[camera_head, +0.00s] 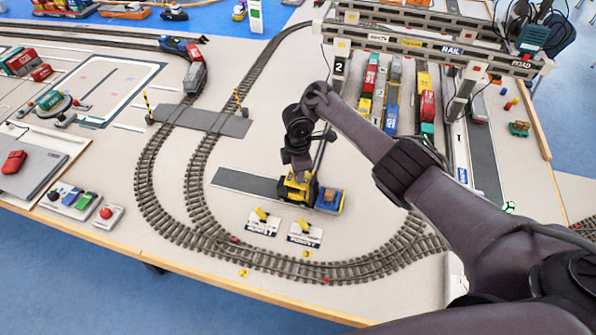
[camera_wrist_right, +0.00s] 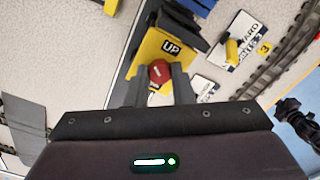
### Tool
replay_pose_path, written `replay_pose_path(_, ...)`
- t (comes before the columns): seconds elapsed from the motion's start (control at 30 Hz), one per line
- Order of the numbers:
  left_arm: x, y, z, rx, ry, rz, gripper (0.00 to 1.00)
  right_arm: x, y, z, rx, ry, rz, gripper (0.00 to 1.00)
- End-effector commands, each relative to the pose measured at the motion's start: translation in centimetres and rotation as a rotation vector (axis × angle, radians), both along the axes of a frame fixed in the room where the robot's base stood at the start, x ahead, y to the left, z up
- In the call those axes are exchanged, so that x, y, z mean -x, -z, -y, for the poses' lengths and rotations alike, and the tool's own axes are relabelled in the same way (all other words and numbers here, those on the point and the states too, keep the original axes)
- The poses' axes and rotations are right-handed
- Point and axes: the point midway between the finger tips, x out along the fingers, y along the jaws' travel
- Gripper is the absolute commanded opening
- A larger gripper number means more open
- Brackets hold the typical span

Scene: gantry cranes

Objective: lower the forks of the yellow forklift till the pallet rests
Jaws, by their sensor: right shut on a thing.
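The yellow forklift (camera_head: 297,189) stands on the table at the right end of a dark grey strip. Its yellow body shows in the right wrist view (camera_wrist_right: 150,50) with a black "UP" label. A red knob (camera_wrist_right: 160,72) on it sits between my right fingertips. My right gripper (camera_head: 297,171) reaches down from above and is shut on this knob; it also shows in the right wrist view (camera_wrist_right: 161,80). A blue load (camera_head: 330,200) is at the forklift's right side. The forks and pallet underside are hidden, so their height cannot be told. My left gripper is out of view.
Curved rail track (camera_head: 190,215) runs around the forklift on the left and front. Two yellow point levers (camera_head: 262,215) (camera_head: 304,225) stand just in front. Gantry cranes (camera_head: 440,50) and containers stand behind at the right. The grey strip (camera_head: 245,183) to the left is clear.

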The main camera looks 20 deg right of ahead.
Motion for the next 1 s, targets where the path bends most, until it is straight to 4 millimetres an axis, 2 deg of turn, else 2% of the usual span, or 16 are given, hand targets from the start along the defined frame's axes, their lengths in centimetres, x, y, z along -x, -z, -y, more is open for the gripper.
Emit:
replay_pose_path(0.33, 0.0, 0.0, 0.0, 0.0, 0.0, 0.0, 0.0, 0.0, -0.1, 0.0, 0.0, -0.002, 0.001, 0.0)
replay_pose_path(0.37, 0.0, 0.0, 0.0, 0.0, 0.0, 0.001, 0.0, 0.0, 0.0, 0.0, 0.0, -0.002, 0.001, 0.24)
replay_pose_path(0.5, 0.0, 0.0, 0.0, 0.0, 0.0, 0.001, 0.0, 0.0, 0.0, 0.0, 0.0, -0.001, 0.001, 0.42)
replay_pose_path(0.83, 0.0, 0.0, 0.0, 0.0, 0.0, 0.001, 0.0, 0.0, -0.3, 0.0, -0.001, -0.001, 0.001, 0.44)
replay_pose_path(1.0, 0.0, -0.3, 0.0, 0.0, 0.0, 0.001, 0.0, -0.2, -2.6, 0.0, -0.002, -0.002, 0.004, 0.44)
